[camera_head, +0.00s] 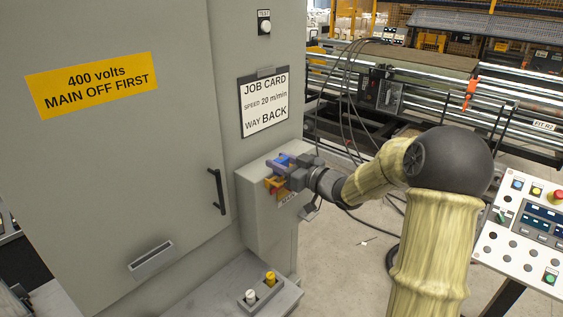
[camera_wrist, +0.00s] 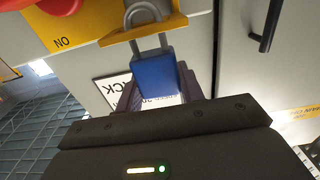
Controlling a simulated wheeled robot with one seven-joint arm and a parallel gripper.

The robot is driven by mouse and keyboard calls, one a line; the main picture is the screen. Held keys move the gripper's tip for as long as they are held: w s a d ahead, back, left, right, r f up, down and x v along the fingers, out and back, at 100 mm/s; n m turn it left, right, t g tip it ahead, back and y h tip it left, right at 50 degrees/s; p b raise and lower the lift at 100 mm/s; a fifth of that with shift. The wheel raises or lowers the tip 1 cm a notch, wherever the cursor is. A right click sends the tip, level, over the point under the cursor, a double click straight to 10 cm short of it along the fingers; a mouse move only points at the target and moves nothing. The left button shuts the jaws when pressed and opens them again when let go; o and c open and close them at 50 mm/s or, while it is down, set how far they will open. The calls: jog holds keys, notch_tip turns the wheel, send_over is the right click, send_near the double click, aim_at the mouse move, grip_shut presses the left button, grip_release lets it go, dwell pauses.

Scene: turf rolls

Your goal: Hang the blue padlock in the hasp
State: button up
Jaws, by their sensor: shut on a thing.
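The blue padlock (camera_wrist: 155,75) is between the fingers of my gripper (camera_wrist: 160,95) in the wrist view, which is upside down. Its grey shackle (camera_wrist: 141,12) points away from my gripper and meets the yellow hasp (camera_wrist: 175,24). The yellow bar crosses the shackle between its arch and the padlock body; I cannot tell for sure whether the shackle is through it or only overlaps it. In the head view my gripper (camera_head: 290,176) is at the grey switch box, with the blue padlock (camera_head: 282,160) and the orange-yellow hasp (camera_head: 274,186) partly hidden by it.
A red knob (camera_wrist: 62,5) and a yellow plate (camera_wrist: 55,28) sit beside the hasp. The grey cabinet door (camera_head: 110,180) has a black handle (camera_head: 217,192) to the left. A job card (camera_head: 264,103) is above. Below is a ledge with white and yellow pegs (camera_head: 270,279).

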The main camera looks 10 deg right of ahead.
jog(key=shift+f+b, duration=0.6)
jog(key=shift+f, duration=0.3)
jog(key=o, duration=1.1)
jog(key=b+v, duration=0.3)
jog(key=v, duration=1.4)
jog(key=shift+s+d, duration=0.15)
jog(key=shift+r, duration=0.1)
